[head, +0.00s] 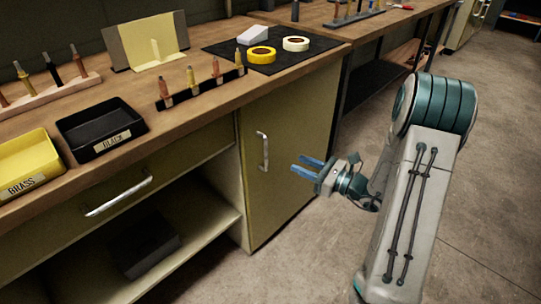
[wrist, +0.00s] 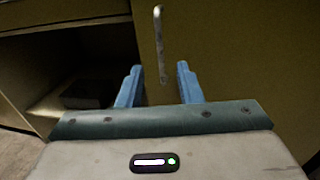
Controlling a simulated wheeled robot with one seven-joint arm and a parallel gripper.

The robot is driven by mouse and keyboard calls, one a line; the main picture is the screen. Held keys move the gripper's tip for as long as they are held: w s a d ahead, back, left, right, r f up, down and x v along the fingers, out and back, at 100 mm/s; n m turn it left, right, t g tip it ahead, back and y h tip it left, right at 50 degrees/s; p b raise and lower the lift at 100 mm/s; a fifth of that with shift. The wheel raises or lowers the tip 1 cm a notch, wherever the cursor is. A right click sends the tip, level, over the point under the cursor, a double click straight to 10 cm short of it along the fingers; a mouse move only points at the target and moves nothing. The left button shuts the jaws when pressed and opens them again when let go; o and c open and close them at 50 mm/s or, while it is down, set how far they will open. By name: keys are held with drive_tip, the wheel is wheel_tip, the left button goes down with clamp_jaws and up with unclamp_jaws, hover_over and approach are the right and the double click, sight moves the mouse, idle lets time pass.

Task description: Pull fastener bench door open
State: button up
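The bench door (head: 288,160) is an olive-yellow cabinet door at the right end of the wooden bench, and it looks shut. Its upright metal bar handle (head: 264,151) is on the left part of the door. My gripper (head: 301,165) is in front of the door, to the right of the handle in the head view. In the wrist view, the blue fingers of my gripper (wrist: 157,84) are apart with nothing between them. The handle (wrist: 160,45) shows beyond the fingertips, roughly in line with the gap. I see no contact with it.
A drawer with a bar handle (head: 118,195) and an open shelf (head: 180,245) holding a dark box lie left of the door. The bench top carries a black bin (head: 100,128), a yellow bin (head: 28,163) and tape rolls on a dark mat. The concrete floor (head: 310,265) before the door is clear.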

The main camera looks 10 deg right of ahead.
drive_tip(key=b+x, duration=0.2)
drive_tip(key=x, duration=0.9)
drive_tip(key=shift+a, duration=0.2)
clamp_jaws()
